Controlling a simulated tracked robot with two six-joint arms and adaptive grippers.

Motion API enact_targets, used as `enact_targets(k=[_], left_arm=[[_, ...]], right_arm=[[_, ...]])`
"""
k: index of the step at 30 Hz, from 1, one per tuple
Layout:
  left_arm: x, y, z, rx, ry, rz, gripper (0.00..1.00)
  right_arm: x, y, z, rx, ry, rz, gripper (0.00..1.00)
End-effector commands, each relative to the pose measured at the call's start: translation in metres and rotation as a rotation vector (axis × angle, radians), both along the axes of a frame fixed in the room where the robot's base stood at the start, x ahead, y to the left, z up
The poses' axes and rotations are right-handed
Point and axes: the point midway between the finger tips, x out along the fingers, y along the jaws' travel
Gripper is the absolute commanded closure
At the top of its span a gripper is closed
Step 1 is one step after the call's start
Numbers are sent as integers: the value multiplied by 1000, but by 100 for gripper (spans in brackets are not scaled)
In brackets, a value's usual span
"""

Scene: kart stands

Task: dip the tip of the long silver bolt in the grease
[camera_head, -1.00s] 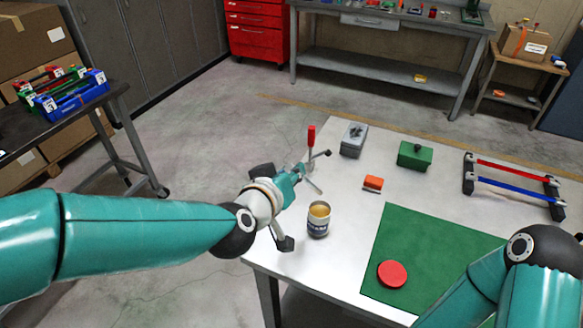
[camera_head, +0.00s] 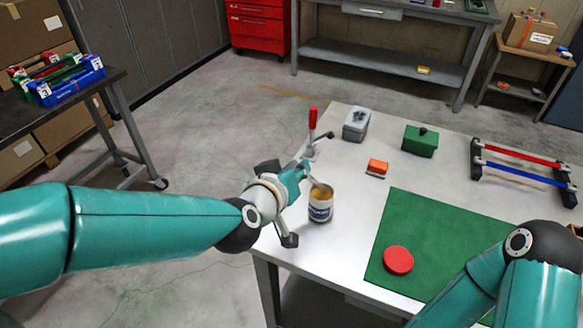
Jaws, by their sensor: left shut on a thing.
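The grease can (camera_head: 320,207), white and blue with yellowish grease showing in its open top, stands upright near the left edge of the grey table. My left gripper (camera_head: 303,172) is shut on the long silver bolt (camera_head: 317,183), just up and left of the can. The bolt slants down to the right, and its lower end is at the can's mouth. I cannot tell whether the tip touches the grease. My right arm comes in at the lower right; its gripper is out of the picture.
A red-handled clamp (camera_head: 313,120) stands close behind my left gripper. A grey box (camera_head: 356,125), a green box (camera_head: 420,142), an orange block (camera_head: 377,168), a rack with red and blue bars (camera_head: 521,155), and a green mat (camera_head: 425,228) with a red disc (camera_head: 398,260) share the table.

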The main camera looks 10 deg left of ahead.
Motion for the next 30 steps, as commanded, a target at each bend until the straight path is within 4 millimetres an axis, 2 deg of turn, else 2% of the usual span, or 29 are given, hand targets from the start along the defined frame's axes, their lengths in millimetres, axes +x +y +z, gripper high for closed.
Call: enact_targets(k=[30], left_arm=[[0,1,-8,0,-1,2,100]], right_arm=[[0,0,-8,0,0,0,6]])
